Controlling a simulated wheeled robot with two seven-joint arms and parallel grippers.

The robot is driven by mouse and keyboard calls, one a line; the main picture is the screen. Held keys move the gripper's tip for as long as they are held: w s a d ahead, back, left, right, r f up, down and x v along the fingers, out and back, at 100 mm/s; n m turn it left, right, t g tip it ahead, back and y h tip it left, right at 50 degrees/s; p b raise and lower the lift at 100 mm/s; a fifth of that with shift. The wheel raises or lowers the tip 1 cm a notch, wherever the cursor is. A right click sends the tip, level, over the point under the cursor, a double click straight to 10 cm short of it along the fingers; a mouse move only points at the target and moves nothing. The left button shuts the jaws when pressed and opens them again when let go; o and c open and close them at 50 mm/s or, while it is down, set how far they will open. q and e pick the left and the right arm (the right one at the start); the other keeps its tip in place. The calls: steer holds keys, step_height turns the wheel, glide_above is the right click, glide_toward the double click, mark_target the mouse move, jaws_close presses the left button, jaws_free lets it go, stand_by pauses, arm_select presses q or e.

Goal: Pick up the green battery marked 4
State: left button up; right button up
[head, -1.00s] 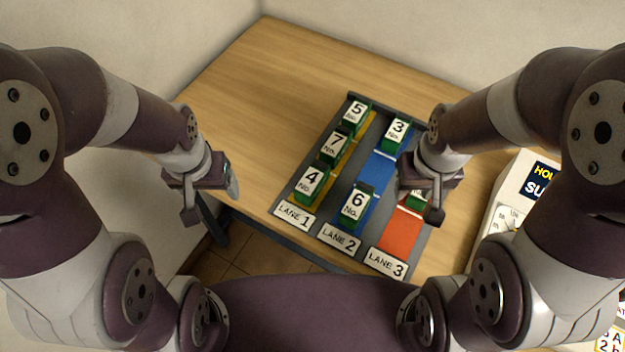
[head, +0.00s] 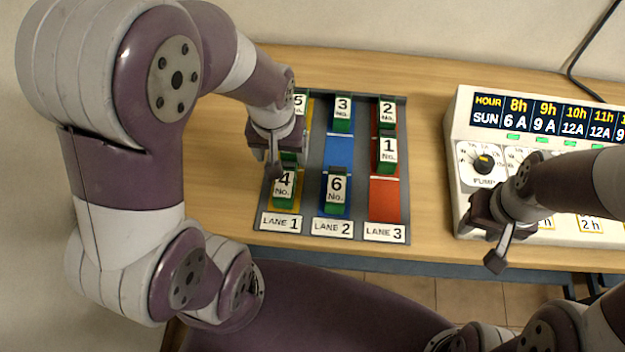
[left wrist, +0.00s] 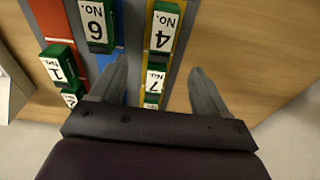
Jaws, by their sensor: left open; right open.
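The green battery marked 4 (head: 284,188) stands at the front of lane 1, its white label facing up toward me. In the left wrist view battery 4 (left wrist: 161,32) is ahead of the fingertips, upside down in the picture. My left gripper (head: 273,158) is open just behind and above battery 4, over lane 1. In the left wrist view its two fingers (left wrist: 155,82) are apart, with battery 7 (left wrist: 153,84) showing between them; I see no contact. My right gripper (head: 497,235) is open in front of the control panel, away from the batteries.
Battery 6 (head: 336,190) stands in lane 2, with battery 3 (head: 342,112) behind it. Batteries 1 (head: 387,152) and 2 (head: 387,112) are in lane 3. Battery 5 (head: 300,103) is at the back of lane 1. A control panel (head: 459,120) stands right; table left is clear.

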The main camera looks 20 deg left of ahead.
mark_target(285, 179)
arm_select(q)
steer(key=f, duration=0.8)
steer(key=w+f, duration=0.1)
steer(key=f, duration=0.3)
steer(key=shift+a+f+b, duration=0.1)
steer(key=shift+a+b, duration=0.15)
steer(key=shift+b, duration=0.1)
steer(key=shift+w+f, duration=0.15)
steer(key=shift+f, duration=0.1)
jaws_close()
